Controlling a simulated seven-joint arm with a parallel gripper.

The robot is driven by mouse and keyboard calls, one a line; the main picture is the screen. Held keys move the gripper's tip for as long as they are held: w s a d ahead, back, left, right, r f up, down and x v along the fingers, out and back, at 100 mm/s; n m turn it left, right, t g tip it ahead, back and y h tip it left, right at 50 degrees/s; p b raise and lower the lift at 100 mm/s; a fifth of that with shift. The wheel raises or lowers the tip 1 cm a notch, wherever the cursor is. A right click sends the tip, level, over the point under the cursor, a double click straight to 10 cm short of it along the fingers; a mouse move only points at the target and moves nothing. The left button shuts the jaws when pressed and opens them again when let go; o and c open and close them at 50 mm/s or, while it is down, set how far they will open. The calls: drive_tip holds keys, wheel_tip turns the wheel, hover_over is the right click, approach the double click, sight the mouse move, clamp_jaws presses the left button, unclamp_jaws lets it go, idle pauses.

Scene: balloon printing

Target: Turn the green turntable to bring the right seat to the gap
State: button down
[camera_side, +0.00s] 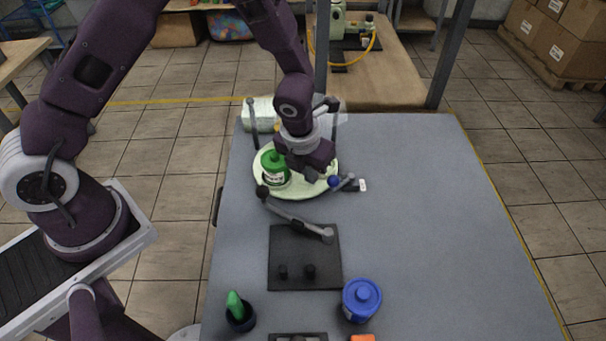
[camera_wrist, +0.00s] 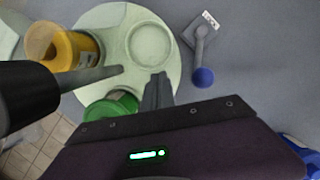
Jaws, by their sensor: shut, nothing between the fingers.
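The pale green turntable (camera_side: 297,193) lies flat on the grey table; in the wrist view its disc (camera_wrist: 172,68) fills the upper middle. A green container (camera_side: 273,168) stands on its left side and also shows in the wrist view (camera_wrist: 112,106). A yellow container (camera_wrist: 76,48) stands on another seat, mostly hidden behind my arm in the side view. A bare round seat (camera_wrist: 149,46) is empty. My gripper (camera_side: 313,176) is shut and empty, low over the turntable beside the green container; its fingertips (camera_wrist: 158,88) show together. Contact with the disc cannot be told.
A lever with a blue ball (camera_side: 334,181) stands close right of my gripper. A black-knobbed lever (camera_side: 290,217) lies in front, by a black plate (camera_side: 305,255). A blue container (camera_side: 361,300) and a green object in a dark cup (camera_side: 239,311) stand nearer. The table's right side is clear.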

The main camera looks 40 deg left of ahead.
drive_tip(key=shift+w+d+n, duration=0.2)
drive_tip(key=shift+w+n, duration=0.4)
drive_tip(key=shift+n, duration=0.4)
drive_tip(key=shift+w, duration=0.45)
drive_tip(key=shift+w+n+y, duration=0.3)
drive_tip(key=shift+n, duration=0.1)
drive_tip(key=shift+w+a+n+g+y, duration=0.2)
drive_tip(key=shift+w+n, duration=0.35)
drive_tip(key=shift+n, duration=0.3)
drive_tip(key=shift+w+a+n+g+y, duration=0.1)
drive_tip(key=shift+w+n+g, duration=0.1)
drive_tip(key=shift+w+n, duration=0.5)
drive_tip(key=shift+n, duration=0.45)
